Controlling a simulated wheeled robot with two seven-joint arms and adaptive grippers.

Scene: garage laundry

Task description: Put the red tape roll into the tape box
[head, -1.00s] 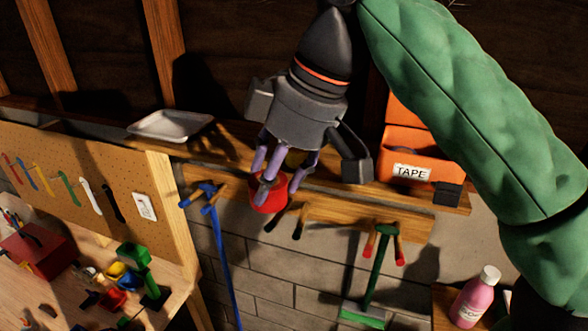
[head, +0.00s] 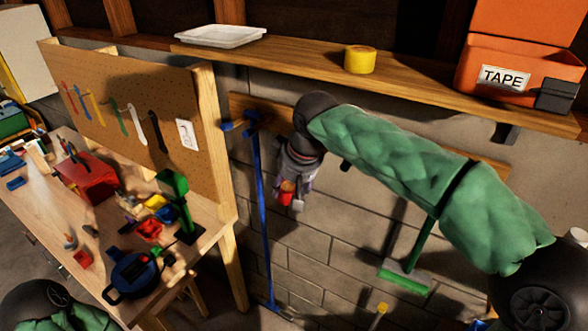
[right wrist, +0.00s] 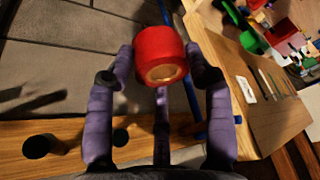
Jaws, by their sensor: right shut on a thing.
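The red tape roll (right wrist: 160,48) is held between the purple fingers of my right gripper (right wrist: 160,75) in the right wrist view. In the head view the right gripper (head: 290,193) hangs below the shelf in front of the block wall, with the red roll (head: 287,186) small between its fingers. The tape box (head: 512,72) is an orange bin labelled TAPE, standing on the shelf at the upper right; its inside is hidden from this angle. The right gripper is left of and below the box. My left gripper does not show.
The wooden shelf (head: 420,92) also carries a yellow tape roll (head: 360,60) and a white tray (head: 220,36). A blue long-handled tool (head: 261,200) hangs left of the right gripper. A green brush (head: 405,277) hangs to the right. A pegboard (head: 130,110) and cluttered workbench stand left.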

